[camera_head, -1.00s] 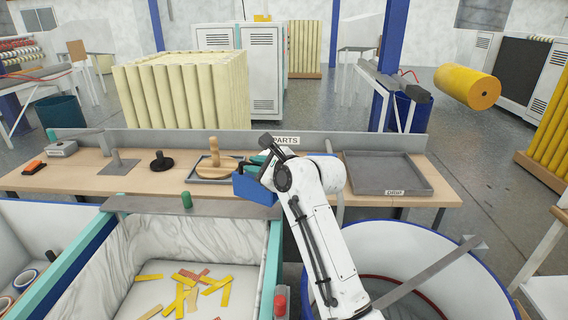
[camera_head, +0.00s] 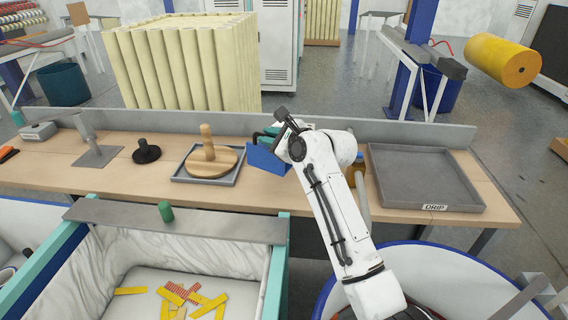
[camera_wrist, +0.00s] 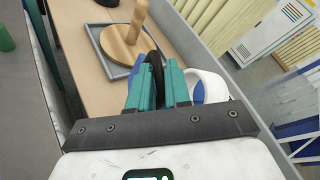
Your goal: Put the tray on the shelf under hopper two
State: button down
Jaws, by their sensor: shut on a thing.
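A grey tray marked DRIP (camera_head: 425,178) lies flat and empty at the right end of the workbench. A smaller grey tray (camera_head: 178,179) lies left of my gripper, with a wooden disc and peg (camera_head: 208,158) on it; it also shows in the wrist view (camera_wrist: 96,35). My gripper (camera_head: 268,136) is over a blue bin (camera_head: 267,162) between the two trays. In the wrist view its teal fingers (camera_wrist: 160,85) are shut on a thin dark piece (camera_wrist: 155,70). Whether that piece belongs to the blue bin is unclear. No hopper label or shelf shows clearly.
A white-lined bin with teal edges (camera_head: 279,262) holds yellow strips at the lower left. A blue-rimmed round tub (camera_head: 440,249) stands at the lower right. A black-knobbed disc (camera_head: 146,152) and grey stand (camera_head: 97,155) are on the bench (camera_head: 120,190). A raised ledge runs along its back.

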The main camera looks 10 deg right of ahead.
aim_at(273, 164)
notch_tip(273, 164, down, 8)
jog(key=shift+f, duration=0.2)
jog(key=c, duration=1.1)
grip_release()
jog(key=shift+o, duration=0.2)
jog(key=shift+s, duration=0.1)
